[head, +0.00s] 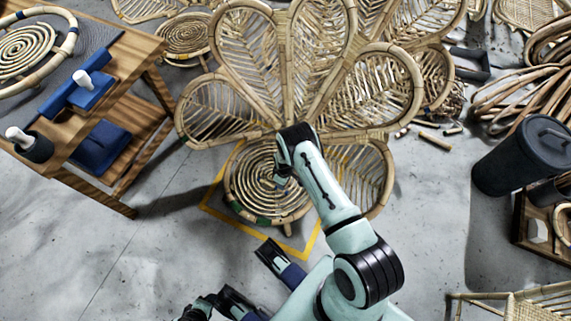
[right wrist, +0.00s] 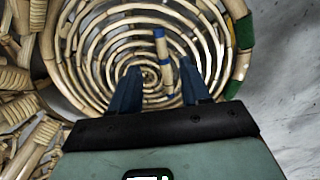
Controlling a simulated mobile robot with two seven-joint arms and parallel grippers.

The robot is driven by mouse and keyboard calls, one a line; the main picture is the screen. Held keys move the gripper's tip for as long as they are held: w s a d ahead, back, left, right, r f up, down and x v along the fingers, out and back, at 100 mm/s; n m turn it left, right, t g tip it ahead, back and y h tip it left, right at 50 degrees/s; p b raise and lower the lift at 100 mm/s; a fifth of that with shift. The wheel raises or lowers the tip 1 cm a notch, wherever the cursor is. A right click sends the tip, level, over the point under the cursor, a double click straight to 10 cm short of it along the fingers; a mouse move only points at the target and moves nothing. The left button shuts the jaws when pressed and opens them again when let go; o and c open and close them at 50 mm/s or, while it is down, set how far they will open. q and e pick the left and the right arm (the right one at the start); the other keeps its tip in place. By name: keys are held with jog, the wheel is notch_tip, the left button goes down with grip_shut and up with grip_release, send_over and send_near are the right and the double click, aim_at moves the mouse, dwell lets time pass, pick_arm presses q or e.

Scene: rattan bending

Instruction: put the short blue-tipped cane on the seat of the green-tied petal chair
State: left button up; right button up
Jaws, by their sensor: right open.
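The green-tied petal chair (head: 290,70) stands in the middle of the head view, with green ties on the rim of its round spiral seat (head: 238,180). My right gripper (head: 281,181) points down over the seat. In the right wrist view its two dark blue fingers (right wrist: 160,88) are apart. The short blue-tipped cane (right wrist: 163,52) shows between and beyond them against the seat's spiral (right wrist: 100,45), with a gap to each finger. It appears to lie on the seat. The cane is not clear in the head view. My left gripper (head: 243,270) is low in the head view, fingers apart and empty.
A wooden bench (head: 120,65) with blue blocks and white-handled tools stands at the left. A dark bin (head: 522,158) and coiled canes (head: 530,85) are at the right. Yellow floor tape (head: 236,223) runs around the seat. Grey floor is clear at lower left.

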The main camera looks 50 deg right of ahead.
pick_arm(q)
jog(key=shift+s+d+r, duration=0.15)
jog(key=shift+s, duration=0.15)
pick_arm(e)
jog(key=s+a+r+m+y, duration=0.1)
jog(key=s+a+r+m, duration=0.1)
jog(key=s+a+r, duration=0.2)
jog(key=s+a+r+m+t+y, duration=0.1)
jog(key=s+a+r+m, duration=0.2)
jog(key=a, duration=0.7)
jog(key=s+a+r+m, duration=0.2)
jog(key=s+a+r, duration=0.4)
jog(key=s+a, duration=0.1)
jog(key=shift+s+a+r+y, duration=0.25)
jog(key=shift+s+a+y, duration=0.15)
jog(key=shift+s, duration=0.1)
